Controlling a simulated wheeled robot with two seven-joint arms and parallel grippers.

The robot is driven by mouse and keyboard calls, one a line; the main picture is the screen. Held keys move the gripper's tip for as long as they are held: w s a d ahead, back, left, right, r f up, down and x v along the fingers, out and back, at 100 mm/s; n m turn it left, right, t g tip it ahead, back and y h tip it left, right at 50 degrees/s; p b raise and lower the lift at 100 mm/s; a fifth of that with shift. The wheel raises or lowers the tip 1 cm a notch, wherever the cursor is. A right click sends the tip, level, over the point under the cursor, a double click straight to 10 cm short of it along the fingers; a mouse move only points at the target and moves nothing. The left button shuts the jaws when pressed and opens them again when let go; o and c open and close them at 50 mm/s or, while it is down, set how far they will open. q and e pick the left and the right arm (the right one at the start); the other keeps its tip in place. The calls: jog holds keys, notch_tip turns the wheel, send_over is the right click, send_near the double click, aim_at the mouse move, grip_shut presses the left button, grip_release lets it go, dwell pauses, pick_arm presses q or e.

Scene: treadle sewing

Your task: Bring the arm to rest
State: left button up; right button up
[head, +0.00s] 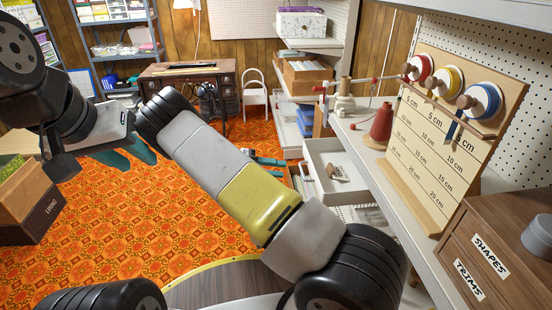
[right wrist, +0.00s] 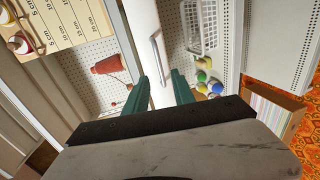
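My right arm (head: 225,170) stretches across the middle of the head view, and its gripper (head: 280,168) shows only partly behind it. In the right wrist view, the right gripper's (right wrist: 160,78) two teal fingers are apart with nothing held between them. A white drawer front with a bar handle (right wrist: 158,58) lies beyond the fingertips; I cannot tell the exact gap. The white drawer (head: 325,155) stands pulled out under the counter, with a small item (head: 337,172) inside. My left gripper (head: 136,158) is at the left, teal fingers apart and empty, over the orange floor.
The counter (head: 375,155) carries a red thread cone (head: 381,127), a measuring board with ribbon spools (head: 435,130) and a wooden drawer cabinet (head: 505,250). A sewing table (head: 190,80) and white chair (head: 254,95) stand at the back. A wooden box (head: 25,205) is at left. Patterned floor lies open between.

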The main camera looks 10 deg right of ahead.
jog(key=shift+a, duration=0.2)
jog(key=shift+r, duration=0.1)
jog(key=s+a+r+n+t+y, duration=0.1)
jog(key=s+r+t+y, duration=0.6)
jog(key=s+r+y, duration=1)
jog(key=shift+s+a+r+n+t+y, duration=0.4)
jog(key=shift+s+a+r, duration=0.35)
jog(key=shift+s+r, duration=4.2)
